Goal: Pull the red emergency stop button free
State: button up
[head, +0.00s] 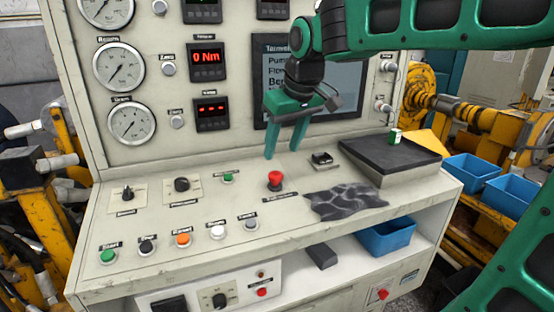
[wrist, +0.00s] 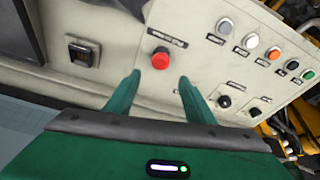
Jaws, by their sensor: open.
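The red emergency stop button (head: 275,178) is a mushroom knob standing on the sloped console top, right of the middle. My gripper (head: 284,154) hangs above and behind it, fingers pointing down, open and empty. In the wrist view the red button (wrist: 160,59) lies just beyond the gap between the two green fingertips (wrist: 159,76). The fingers do not appear to touch it. A dark label plate sits beside the button in both views.
A row of coloured push buttons, with an orange one (head: 182,238), lines the console's front left. A grey cloth (head: 345,202) and a dark-topped box (head: 390,160) lie to the right. The upright panel (head: 225,148) with gauges and displays stands behind my gripper.

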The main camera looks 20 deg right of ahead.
jog(key=shift+v, duration=1.25)
